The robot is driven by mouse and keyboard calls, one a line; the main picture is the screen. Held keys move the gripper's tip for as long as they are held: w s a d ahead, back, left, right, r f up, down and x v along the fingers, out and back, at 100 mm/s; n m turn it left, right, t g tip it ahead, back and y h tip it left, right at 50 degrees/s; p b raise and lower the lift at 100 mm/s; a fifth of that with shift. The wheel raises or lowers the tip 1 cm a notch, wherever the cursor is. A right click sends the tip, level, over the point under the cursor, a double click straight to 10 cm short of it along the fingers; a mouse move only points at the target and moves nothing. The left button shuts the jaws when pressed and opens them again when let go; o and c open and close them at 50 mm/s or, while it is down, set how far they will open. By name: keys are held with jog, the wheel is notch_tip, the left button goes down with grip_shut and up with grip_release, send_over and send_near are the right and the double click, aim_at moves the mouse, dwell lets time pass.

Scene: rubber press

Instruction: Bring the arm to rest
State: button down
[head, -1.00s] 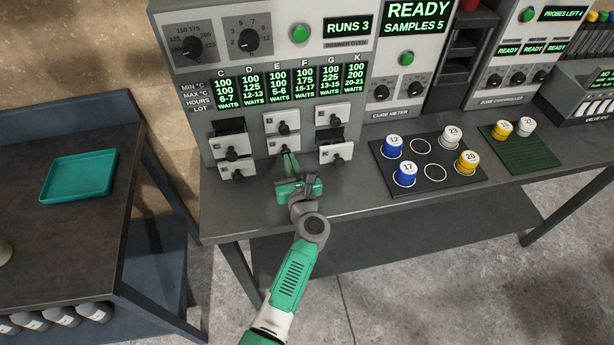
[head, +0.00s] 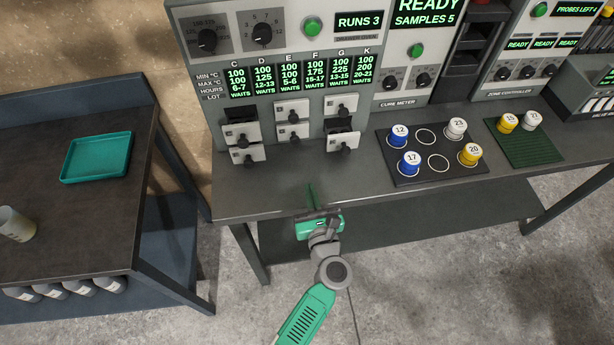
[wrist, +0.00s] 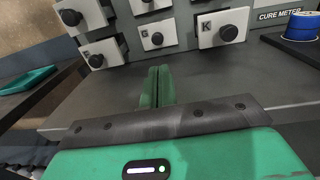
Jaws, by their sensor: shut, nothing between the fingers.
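My gripper (head: 312,196) is green with a dark grey mount. In the head view it is over the front edge of the bench, below the drawer oven (head: 280,65), apart from the drawers. Its two green fingers are together with nothing between them; they also show in the wrist view (wrist: 157,86), pointing toward the oven drawers. My arm reaches up from the bottom of the head view to the gripper.
Oven drawers (head: 293,131) stand behind the gripper, some sitting further out than others. A black sample board (head: 420,176) and a green ribbed mat (head: 540,149) with numbered pots are to the right. A side table with a teal tray (head: 97,157) and a cup (head: 15,226) is left.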

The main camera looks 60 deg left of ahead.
jog(key=shift+d, duration=0.1)
dwell(0.3)
jog(key=w+d+r+n+t+h, duration=0.1)
jog(key=w+d+r+n+t, duration=0.15)
jog(key=w+r+n, duration=0.45)
jog(key=w+d+r+n+t+h, duration=0.1)
jog(key=w+d+r+n, duration=0.15)
jog(key=r, duration=0.75)
jog(key=w+d+r+n+t+h, duration=0.1)
jog(key=d+r+n+t+h, duration=0.2)
jog(key=d+r, duration=0.55)
jog(key=w+d+r+n+t+h, duration=0.1)
jog(key=d+r+n+t, duration=0.4)
jog(key=r, duration=0.6)
jog(key=s+d+r+n+t+h, duration=0.2)
jog(key=s+d+r+t+h, duration=0.3)
jog(key=d+r, duration=0.45)
jog(key=s+d+r+n+t+h, duration=0.25)
jog(key=s+d+r+h, duration=0.45)
jog(key=r, duration=0.4)
notch_tip(320, 180, up, 26)
jog(key=y+p, duration=0.1)
jog(key=p, duration=2.5)
jog(key=shift+w+d, duration=0.25)
jog(key=shift+d, duration=0.1)
